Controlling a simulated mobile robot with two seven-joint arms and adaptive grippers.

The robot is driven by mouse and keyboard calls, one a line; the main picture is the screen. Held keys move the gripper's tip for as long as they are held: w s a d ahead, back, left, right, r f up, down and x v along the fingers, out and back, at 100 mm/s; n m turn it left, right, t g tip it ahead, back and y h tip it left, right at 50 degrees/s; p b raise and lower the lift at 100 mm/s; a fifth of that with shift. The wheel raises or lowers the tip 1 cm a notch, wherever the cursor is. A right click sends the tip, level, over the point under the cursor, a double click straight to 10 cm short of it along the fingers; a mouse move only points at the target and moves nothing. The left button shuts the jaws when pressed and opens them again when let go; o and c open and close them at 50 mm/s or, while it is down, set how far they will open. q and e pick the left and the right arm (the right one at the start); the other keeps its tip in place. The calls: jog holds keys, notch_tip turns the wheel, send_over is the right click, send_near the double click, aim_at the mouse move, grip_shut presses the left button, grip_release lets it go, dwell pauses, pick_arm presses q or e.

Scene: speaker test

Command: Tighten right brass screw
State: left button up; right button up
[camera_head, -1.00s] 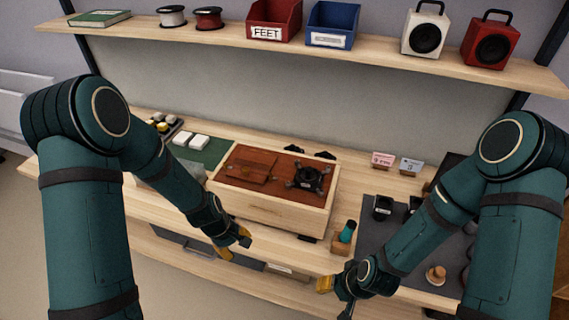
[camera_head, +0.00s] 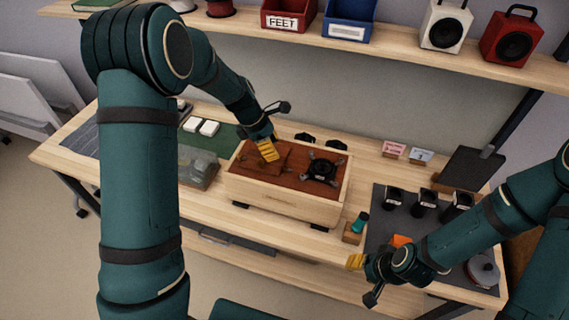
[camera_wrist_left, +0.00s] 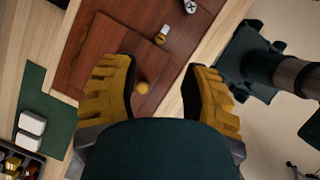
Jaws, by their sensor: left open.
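The open wooden box (camera_head: 285,203) stands on the bench with a red-brown panel (camera_head: 300,187) on top. My left gripper (camera_head: 267,150) is open above the panel's left part, over a raised brown plate. In the left wrist view a round brass head (camera_wrist_left: 143,88) shows between the open yellow fingers (camera_wrist_left: 160,95), apart from both. A second small brass piece (camera_wrist_left: 161,38) sits farther up on the panel; I cannot tell which is the right screw. My right gripper (camera_head: 358,278) is low by the bench's front edge; its jaw state is unclear.
A black four-armed part (camera_head: 322,169) sits on the panel's right. A teal-topped item (camera_head: 359,222) stands right of the box, beside a dark mat (camera_head: 380,215) with black cups (camera_head: 425,203). White blocks (camera_head: 200,126) lie on a green mat at left. A shelf crosses above.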

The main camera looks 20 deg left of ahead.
aim_at(284, 166)
pick_arm(q)
jog(key=x, duration=0.8)
jog(key=shift+d+f, duration=0.1)
jog(key=shift+f, duration=0.15)
jog(key=shift+s, duration=0.1)
grip_shut()
